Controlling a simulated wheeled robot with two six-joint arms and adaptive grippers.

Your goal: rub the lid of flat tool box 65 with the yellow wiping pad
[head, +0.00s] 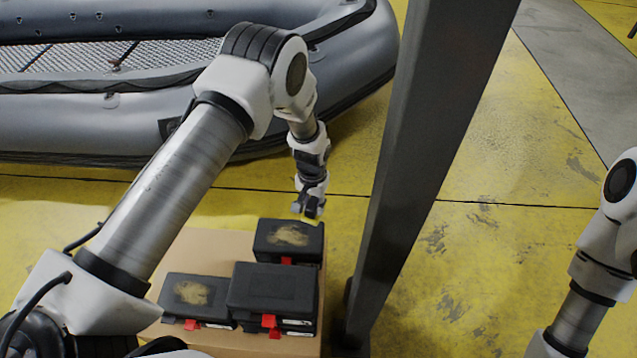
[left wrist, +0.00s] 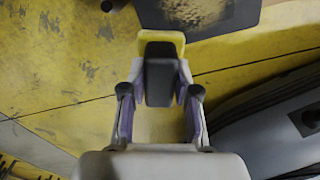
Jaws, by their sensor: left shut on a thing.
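My left gripper (head: 309,207) is shut on the yellow wiping pad, whose yellow edge (left wrist: 162,37) and dark grey block (left wrist: 160,82) show between the fingers in the left wrist view. The back and front left lids bear tan dusty patches. I cannot read which is 65. The gripper is just above the back box's far right corner; contact cannot be told. My right gripper is out of view.
The boxes sit on a tan cardboard-coloured surface (head: 197,247). A dark grey post (head: 425,130) rises close to the right of them. A grey inflatable boat (head: 345,55) lies behind. Yellow floor (head: 490,240) is open to the right of the post.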

